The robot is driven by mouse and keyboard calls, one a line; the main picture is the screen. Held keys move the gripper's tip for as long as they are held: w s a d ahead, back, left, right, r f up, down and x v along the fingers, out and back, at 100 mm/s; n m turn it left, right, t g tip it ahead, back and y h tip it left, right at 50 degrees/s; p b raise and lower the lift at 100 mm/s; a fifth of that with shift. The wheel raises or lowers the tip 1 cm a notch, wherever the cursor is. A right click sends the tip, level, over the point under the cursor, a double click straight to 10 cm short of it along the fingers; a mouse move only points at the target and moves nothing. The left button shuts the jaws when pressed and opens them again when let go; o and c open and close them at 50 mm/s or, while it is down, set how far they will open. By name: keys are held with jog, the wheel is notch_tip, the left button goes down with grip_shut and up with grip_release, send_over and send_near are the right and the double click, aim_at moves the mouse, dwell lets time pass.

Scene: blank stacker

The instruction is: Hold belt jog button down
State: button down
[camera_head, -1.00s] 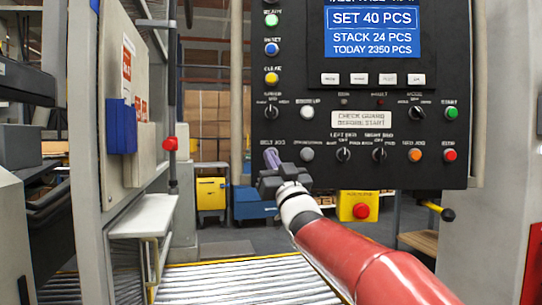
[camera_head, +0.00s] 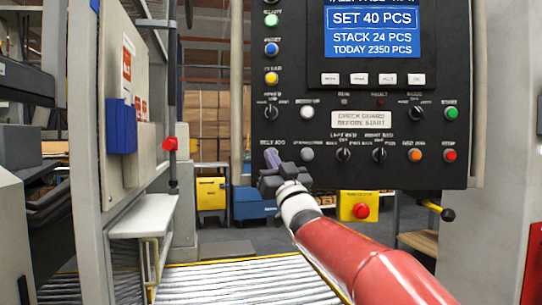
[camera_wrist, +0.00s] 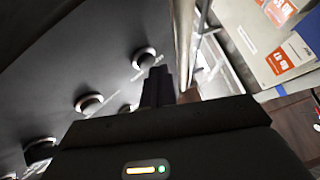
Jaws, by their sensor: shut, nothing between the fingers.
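The black control panel (camera_head: 300,110) fills the upper right of the head view. Contact cannot be told. In the wrist view the closed fingers (camera_wrist: 160,85) point at the panel, close to its edge. A round silver-rimmed button (camera_wrist: 144,58) shows just beyond the fingertips.
A grey button (camera_head: 307,154) and black selector knobs (camera_head: 343,154) sit right of my gripper. A yellow box with a red emergency button (camera_head: 361,211) hangs below the panel. A roller conveyor (camera_head: 240,285) runs beneath.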

jog(key=shift+w, duration=0.45)
dwell(0.3)
jog(key=shift+s, duration=0.1)
dwell(2.2)
jog(key=shift+s+b, duration=0.7)
jog(key=shift+s, duration=0.05)
jog(key=s+b, duration=0.2)
jog(key=s, duration=0.1)
jog(key=s+b, duration=0.2)
jog(key=shift+a, duration=0.25)
jog(key=shift+d+f, duration=0.1)
